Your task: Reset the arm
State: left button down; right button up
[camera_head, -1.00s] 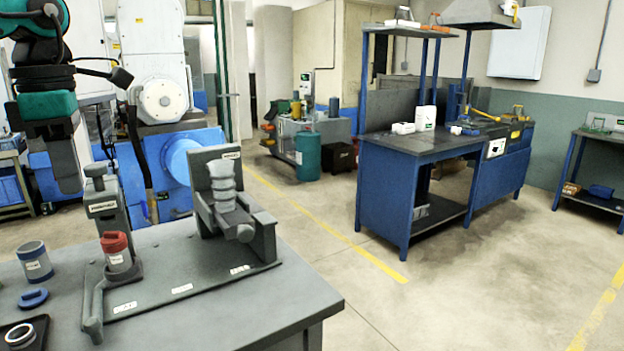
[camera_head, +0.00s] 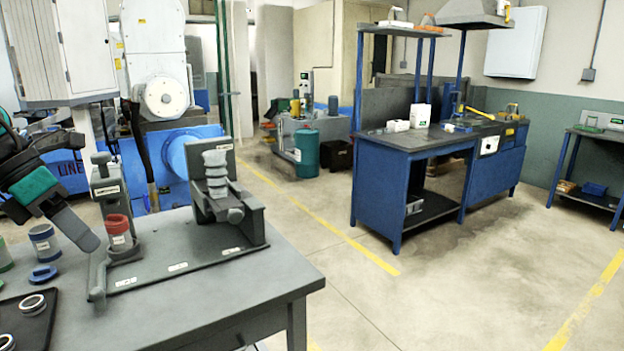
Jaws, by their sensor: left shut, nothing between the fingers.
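My left gripper (camera_head: 84,236) is at the left of the head view, dark grey with a teal band on its wrist. It is shut and empty, pointing down and right above the table, close to the grey cup with the blue band (camera_head: 44,243). The ring grinder (camera_head: 180,240) stands on the grey table, with a grey stepped part (camera_head: 217,176) at its right side. A red-topped cup (camera_head: 119,235) sits upright at the grinder's left post (camera_head: 107,185). My right gripper is not in view.
A blue ring-shaped lid (camera_head: 43,273) lies on the table. A black tray (camera_head: 28,330) with silver rings is at the near left edge. The table's right part (camera_head: 260,270) is clear. A blue workbench (camera_head: 430,150) stands beyond open floor.

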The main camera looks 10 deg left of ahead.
pick_arm(q)
jog(key=s+d+f+n+t, duration=0.25)
jog(key=f+n+t, duration=0.35)
jog(key=f+n, duration=0.7)
jog(key=s+d+f+n+t, duration=0.25)
jog(key=f+n+t, duration=0.35)
jog(key=f+n, duration=0.65)
jog(key=s+d+f+n+g+y, duration=0.1)
jog(key=s+d+f+n, duration=0.3)
jog(key=d+f+n, duration=0.2)
jog(key=s+d+f+n+g+y, duration=0.2)
jog(key=s+d+f+n, duration=0.2)
jog(key=d, duration=0.7)
notch_tip(320, 180, down, 3)
jog(key=n, duration=0.4)
jog(key=shift+s, duration=0.2)
jog(key=shift+d+r, duration=0.1)
